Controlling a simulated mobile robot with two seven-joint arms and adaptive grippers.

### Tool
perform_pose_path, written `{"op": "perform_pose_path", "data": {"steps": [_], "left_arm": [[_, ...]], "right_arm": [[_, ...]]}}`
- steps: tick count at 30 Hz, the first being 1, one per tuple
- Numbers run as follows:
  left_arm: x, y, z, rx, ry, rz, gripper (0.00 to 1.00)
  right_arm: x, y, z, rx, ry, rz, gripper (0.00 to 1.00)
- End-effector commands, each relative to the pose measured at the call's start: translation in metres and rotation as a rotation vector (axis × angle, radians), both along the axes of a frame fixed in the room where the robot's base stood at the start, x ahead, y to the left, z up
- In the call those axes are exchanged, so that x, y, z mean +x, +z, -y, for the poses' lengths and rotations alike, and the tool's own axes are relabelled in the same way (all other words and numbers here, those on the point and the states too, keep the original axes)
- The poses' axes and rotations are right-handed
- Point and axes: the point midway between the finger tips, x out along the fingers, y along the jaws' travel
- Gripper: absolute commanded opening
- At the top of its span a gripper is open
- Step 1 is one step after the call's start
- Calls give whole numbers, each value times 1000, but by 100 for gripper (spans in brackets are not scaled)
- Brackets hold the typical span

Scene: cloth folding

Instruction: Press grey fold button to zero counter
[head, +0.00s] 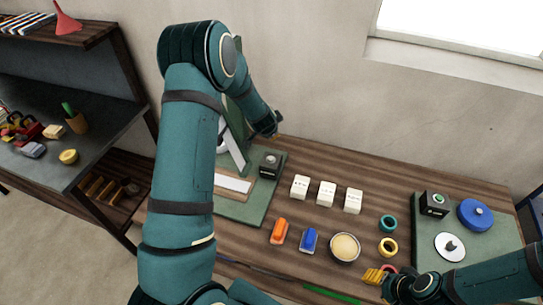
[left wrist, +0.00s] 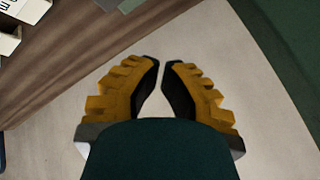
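A small black box with a round grey button (head: 270,158) sits on the back right corner of a green board (head: 238,212). A white strip (head: 233,184) lies on the board, and a green panel stands tilted behind, partly hidden by my left arm. In the left wrist view my left gripper (left wrist: 160,64) has its yellow fingertips nearly together with nothing between them; in the head view its fingers are hidden. My right gripper (head: 376,275) is low at the right, near the table's front; its yellow fingers are too small to judge. No counter reading is legible.
Three white blocks (head: 326,194) stand right of the board. An orange block (head: 279,231), a blue block (head: 309,240), a round cream-topped dish (head: 345,248) and coloured rings (head: 388,224) lie in front. A second black button box (head: 434,205) stands at the right.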

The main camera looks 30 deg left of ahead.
Motion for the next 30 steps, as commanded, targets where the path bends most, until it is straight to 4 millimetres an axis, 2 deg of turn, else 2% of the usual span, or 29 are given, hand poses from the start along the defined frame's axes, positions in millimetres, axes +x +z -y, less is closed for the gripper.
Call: {"op": "perform_pose_path", "data": {"steps": [8,16,24,30], "left_arm": [[0,-5,0,1,1,-2,0],[-1,-35,-1,-2,3,-3,0],[0,-72,1,-1,0,0,0],[0,-86,0,-1,1,-1,0]], "right_arm": [[0,0,0,0,0,0,47],[0,0,0,0,0,0,47],[0,-28,0,-2,-4,0,47],[0,-40,-1,-4,-5,1,47]]}}
